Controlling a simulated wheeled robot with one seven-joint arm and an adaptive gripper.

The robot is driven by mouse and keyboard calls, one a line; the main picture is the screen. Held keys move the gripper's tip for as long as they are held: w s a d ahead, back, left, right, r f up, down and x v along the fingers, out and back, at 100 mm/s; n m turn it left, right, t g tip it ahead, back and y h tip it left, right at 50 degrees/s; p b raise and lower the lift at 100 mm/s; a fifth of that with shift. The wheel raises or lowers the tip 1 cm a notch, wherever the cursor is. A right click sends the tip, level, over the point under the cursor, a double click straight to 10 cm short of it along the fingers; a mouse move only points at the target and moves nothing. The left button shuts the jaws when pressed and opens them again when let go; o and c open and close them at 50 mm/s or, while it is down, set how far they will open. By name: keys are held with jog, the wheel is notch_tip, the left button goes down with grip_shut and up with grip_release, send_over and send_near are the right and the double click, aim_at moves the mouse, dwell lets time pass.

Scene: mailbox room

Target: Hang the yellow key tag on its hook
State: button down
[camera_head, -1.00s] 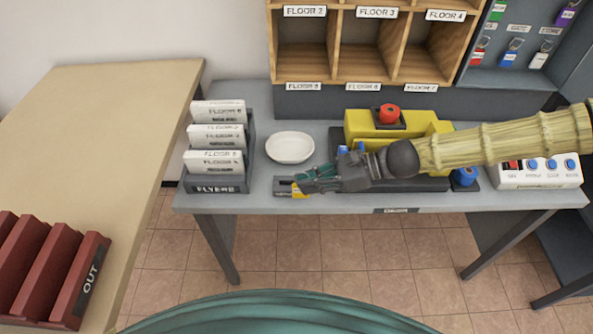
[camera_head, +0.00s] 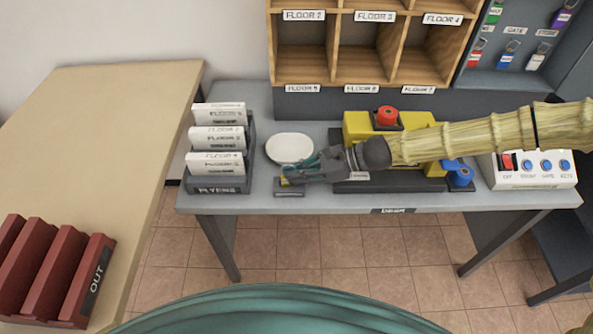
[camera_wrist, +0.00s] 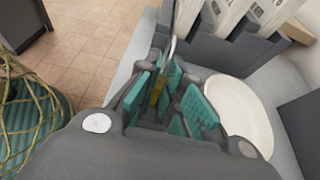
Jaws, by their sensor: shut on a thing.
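My gripper (camera_head: 298,173) is above the front of the grey desk, just in front of the white oval dish. In the wrist view its teal finger pads (camera_wrist: 172,98) are closed around the yellow key tag (camera_wrist: 158,90), with a thin metal piece sticking out beyond the fingertips. Most of the tag is hidden between the fingers. In the head view only a small yellow patch (camera_head: 285,181) shows at the fingertips. Hooks with coloured tags hang in the grey key cabinet (camera_head: 524,35) at the upper right; I cannot see an empty yellow-marked hook.
A white dish (camera_head: 289,147) and a flyer rack (camera_head: 218,189) stand left on the desk. A yellow machine (camera_head: 356,126) with a red knob stands behind my arm. A white switch box (camera_head: 530,180) is at right. Wooden pigeonholes (camera_head: 335,82) rise behind.

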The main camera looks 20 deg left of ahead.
jog(key=shift+f, duration=0.15)
jog(key=c, duration=1.6)
grip_release()
jog(key=shift+o, duration=0.2)
jog(key=shift+f+b, duration=0.15)
jog(key=shift+b, duration=0.25)
jog(key=b+v, duration=0.1)
jog(key=v, duration=0.9)
jog(key=shift+d+r+b, duration=0.3)
jog(key=shift+d+b, duration=0.05)
jog(key=shift+b, duration=0.05)
jog(key=shift+s, duration=0.15)
